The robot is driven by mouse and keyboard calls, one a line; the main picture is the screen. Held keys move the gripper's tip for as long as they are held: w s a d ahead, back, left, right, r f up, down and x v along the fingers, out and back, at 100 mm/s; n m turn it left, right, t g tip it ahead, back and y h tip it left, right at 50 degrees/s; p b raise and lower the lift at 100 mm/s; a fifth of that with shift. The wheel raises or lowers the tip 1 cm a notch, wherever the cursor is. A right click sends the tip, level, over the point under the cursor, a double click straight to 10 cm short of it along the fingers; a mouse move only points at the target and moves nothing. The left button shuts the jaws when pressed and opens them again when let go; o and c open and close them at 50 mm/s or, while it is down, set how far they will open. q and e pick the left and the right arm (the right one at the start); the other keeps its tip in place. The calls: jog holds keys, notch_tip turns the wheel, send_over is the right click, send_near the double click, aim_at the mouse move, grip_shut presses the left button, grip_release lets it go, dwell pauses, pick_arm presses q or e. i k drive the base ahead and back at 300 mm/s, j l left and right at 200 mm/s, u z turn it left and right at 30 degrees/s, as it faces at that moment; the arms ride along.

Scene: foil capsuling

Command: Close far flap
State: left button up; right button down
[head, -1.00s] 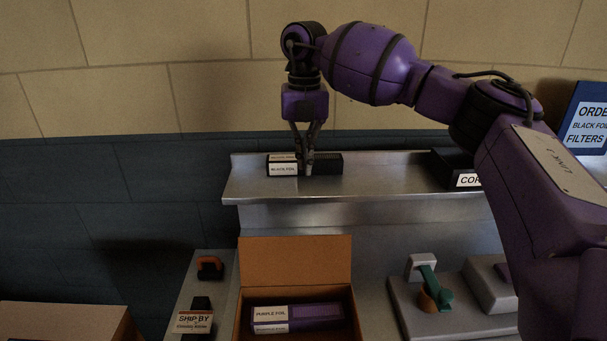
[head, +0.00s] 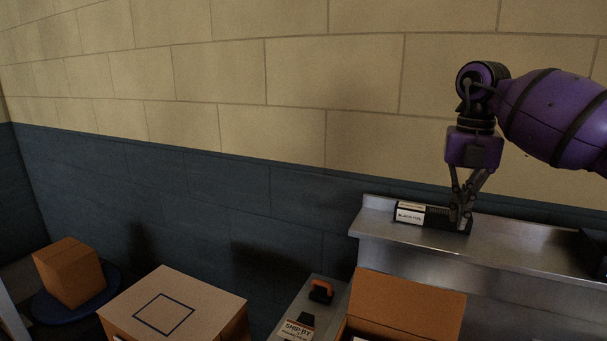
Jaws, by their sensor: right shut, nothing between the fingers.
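The far flap (head: 408,301) of the open cardboard box stands up at the back of the box, at the bottom of the head view. The box's inside is mostly cut off by the lower picture edge. My right gripper (head: 461,222) is shut and points down over the metal shelf, well above and behind the flap. Its fingertips are in front of the black foil box (head: 411,215); whether they touch it I cannot tell. My left gripper is not in view.
The metal shelf (head: 520,245) runs along the wall behind the box. An orange-handled tool (head: 321,291) and a "SHIP BY" sign (head: 296,331) are left of the box. A carton with a blue square outline (head: 165,312) and a smaller carton (head: 70,272) stand farther left.

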aim_at(430, 312)
jog(key=k, duration=1.2)
